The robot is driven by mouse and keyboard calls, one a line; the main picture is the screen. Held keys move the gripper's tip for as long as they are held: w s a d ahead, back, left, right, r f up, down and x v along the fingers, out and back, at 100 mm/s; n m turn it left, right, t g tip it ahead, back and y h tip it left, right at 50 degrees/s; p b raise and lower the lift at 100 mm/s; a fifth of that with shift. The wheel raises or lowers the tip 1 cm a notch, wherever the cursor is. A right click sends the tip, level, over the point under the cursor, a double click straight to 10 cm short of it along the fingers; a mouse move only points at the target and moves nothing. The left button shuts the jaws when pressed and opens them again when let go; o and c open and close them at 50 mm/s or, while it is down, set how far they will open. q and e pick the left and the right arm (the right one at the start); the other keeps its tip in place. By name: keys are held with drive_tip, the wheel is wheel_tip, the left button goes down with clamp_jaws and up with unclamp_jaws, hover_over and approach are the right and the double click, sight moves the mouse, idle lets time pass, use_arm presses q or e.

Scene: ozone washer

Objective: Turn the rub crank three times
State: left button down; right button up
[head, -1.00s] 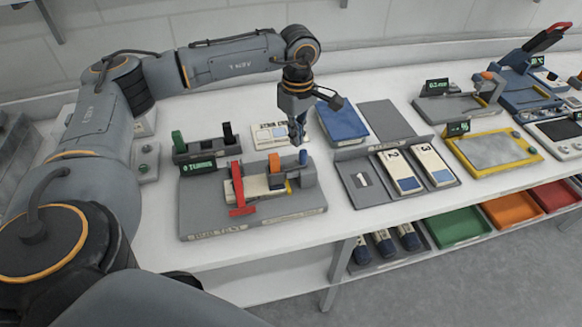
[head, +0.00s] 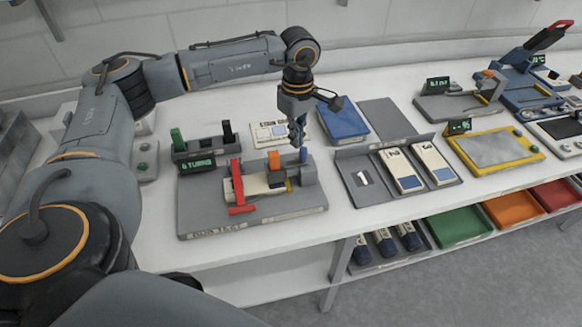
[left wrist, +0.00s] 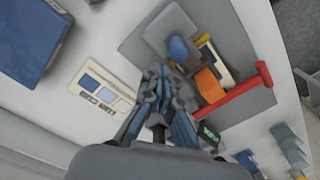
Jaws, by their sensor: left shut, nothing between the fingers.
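The rub test station has a grey base (head: 262,213) on the bench, with a red bar (head: 237,187), a pale strip and an orange block (head: 274,162). At its right end, a grey block (head: 306,175) carries an upright blue knob (head: 303,155), apparently the crank handle. In the left wrist view the blue knob (left wrist: 180,48) shows just beyond my fingers. My left gripper (head: 299,140) points down, shut and empty, just above and beside the knob. Whether it touches the knob is unclear. A small display behind reads what looks like 0 turns (head: 200,165). My right gripper is out of view.
A holder with green and black uprights (head: 205,146) stands behind the station. A pale panel (head: 270,133) and a blue book-like item (head: 342,123) lie behind the gripper. A grey tray (head: 352,172) with cards is at right. The bench front is clear.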

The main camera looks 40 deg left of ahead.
sight(302, 148)
use_arm(q)
drive_tip(key=shift+f+b, duration=0.65)
drive_tip(key=shift+f, duration=0.25)
drive_tip(key=shift+d, duration=0.1)
drive_tip(key=shift+s+d, duration=0.25)
drive_tip(key=shift+d, duration=0.3)
drive_tip(key=shift+s+d, duration=0.25)
drive_tip(key=shift+d, duration=0.25)
drive_tip(key=shift+s+d, duration=0.85)
drive_tip(key=shift+s+d, duration=0.3)
drive_tip(key=shift+s, duration=0.25)
drive_tip(key=shift+s+d, duration=0.25)
drive_tip(key=shift+s, duration=0.3)
